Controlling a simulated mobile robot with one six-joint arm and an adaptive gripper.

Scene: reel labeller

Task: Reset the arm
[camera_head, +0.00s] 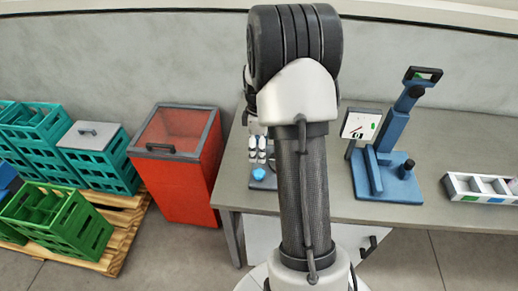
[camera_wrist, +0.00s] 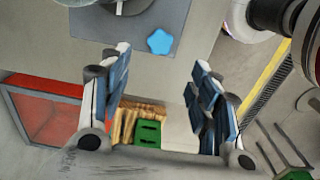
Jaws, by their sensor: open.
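My gripper (camera_wrist: 160,62) is open in the wrist view, its two blue-padded fingers apart with nothing between them. In the head view my gripper (camera_head: 258,150) shows small and partly hidden behind my arm, over the table's left end. A blue star-shaped knob (camera_wrist: 160,41) lies just beyond the fingertips in the wrist view, apart from them. The knob also shows in the head view (camera_head: 259,174), just below the fingers, on a grey-blue plate (camera_wrist: 185,14).
The grey table (camera_head: 450,150) carries a blue stand (camera_head: 386,170) with a screen (camera_head: 361,125) and a white divided tray (camera_head: 474,188). A red bin (camera_head: 186,185) stands left of the table. Green crates (camera_head: 62,222) and teal crates (camera_head: 105,165) sit on a wooden pallet (camera_head: 128,235).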

